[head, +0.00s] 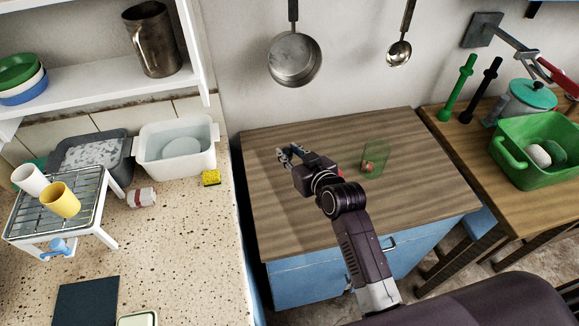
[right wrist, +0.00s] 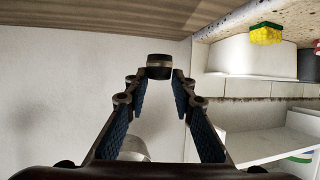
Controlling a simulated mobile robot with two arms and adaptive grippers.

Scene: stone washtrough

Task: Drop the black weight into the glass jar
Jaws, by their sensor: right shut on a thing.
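The glass jar (head: 375,158) is a greenish see-through vessel standing upright on the wooden top of a blue cabinet. A small reddish thing shows inside it. My right gripper (head: 283,155) is to the left of the jar, apart from it, above the left part of the wooden top. In the right wrist view the black weight (right wrist: 159,66), a short dark cylinder with a paler band, is between the fingertips, and my right gripper (right wrist: 160,76) is shut on it. In the head view the weight is too small to tell from the fingers. My left gripper is not in view.
The wooden top (head: 290,220) is otherwise clear. A pan (head: 294,60) and a ladle (head: 399,53) hang on the wall behind. At left, the speckled counter holds a white basin (head: 178,165) and a yellow sponge (head: 211,178). A green basin (head: 510,165) stands at right.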

